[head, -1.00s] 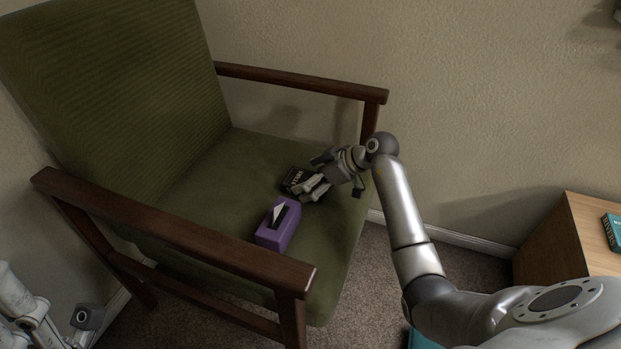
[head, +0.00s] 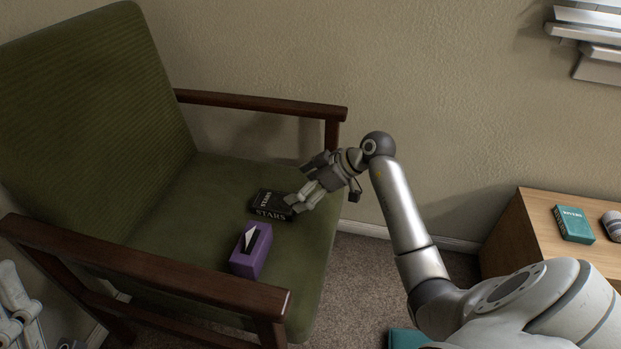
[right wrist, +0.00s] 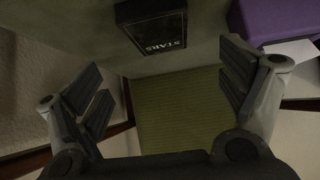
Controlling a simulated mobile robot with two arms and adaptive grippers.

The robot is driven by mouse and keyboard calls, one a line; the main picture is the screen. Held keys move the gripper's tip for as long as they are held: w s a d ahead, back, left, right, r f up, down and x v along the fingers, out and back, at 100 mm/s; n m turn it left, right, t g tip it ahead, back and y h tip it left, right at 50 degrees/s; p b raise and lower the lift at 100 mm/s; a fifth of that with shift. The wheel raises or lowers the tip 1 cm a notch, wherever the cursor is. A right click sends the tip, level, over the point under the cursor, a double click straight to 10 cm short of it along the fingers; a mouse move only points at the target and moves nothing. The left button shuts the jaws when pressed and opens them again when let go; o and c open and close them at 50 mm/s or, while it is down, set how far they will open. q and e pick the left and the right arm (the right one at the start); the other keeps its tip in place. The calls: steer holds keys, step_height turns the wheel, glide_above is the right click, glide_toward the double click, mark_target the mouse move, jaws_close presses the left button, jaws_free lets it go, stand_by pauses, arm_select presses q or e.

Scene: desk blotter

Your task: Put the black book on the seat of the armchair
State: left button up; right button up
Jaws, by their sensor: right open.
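The black book (head: 271,205), with "STARS" on its spine, lies flat on the green seat of the armchair (head: 190,215). It also shows in the right wrist view (right wrist: 153,24), on the seat beyond the fingers. My right gripper (head: 300,205) is at the book's right side in the head view. In the right wrist view its fingers (right wrist: 165,90) are spread wide with nothing between them, and the book is apart from them. My left arm shows only in part at the lower left of the head view, and its fingers cannot be made out.
A purple tissue box (head: 251,250) stands on the seat near the book. Wooden armrests (head: 262,103) flank the seat. A wooden cabinet (head: 540,225) at the right bears a teal book (head: 574,224) and a striped object (head: 612,224). Another teal thing (head: 405,339) is low near my right arm.

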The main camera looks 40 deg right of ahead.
steer(key=s+a+r+n+t+y, duration=0.1)
steer(key=s+a+r+n+y, duration=0.5)
steer(key=a, duration=0.4)
steer(key=s+a+r+n+y, duration=0.3)
steer(key=a+r+n+y, duration=0.3)
steer(key=a, duration=0.5)
arm_select(q)
steer(key=shift+w+d+f+g+y+p, duration=0.15)
steer(key=shift+w+f+g, duration=0.3)
steer(key=shift+w, duration=0.25)
steer(key=shift+w+d+f+g+y+p, duration=0.1)
steer(key=shift+w+f+g, duration=0.4)
steer(key=shift+w, duration=0.2)
steer(key=shift+w+d+f+g+y+p, duration=0.15)
steer(key=shift+w+f+g, duration=0.3)
steer(key=shift+w, duration=0.25)
arm_select(e)
steer(key=s+r+m+t+h, duration=0.9)
steer(key=r+m+t+h, duration=0.2)
steer(key=r+m+t, duration=0.4)
steer(key=shift+s+d+m+t, duration=0.2)
steer(key=shift+m+t, duration=0.7)
steer(key=shift+t, duration=0.2)
arm_select(q)
steer(key=shift+c, duration=0.4)
arm_select(e)
steer(key=shift+c, duration=0.3)
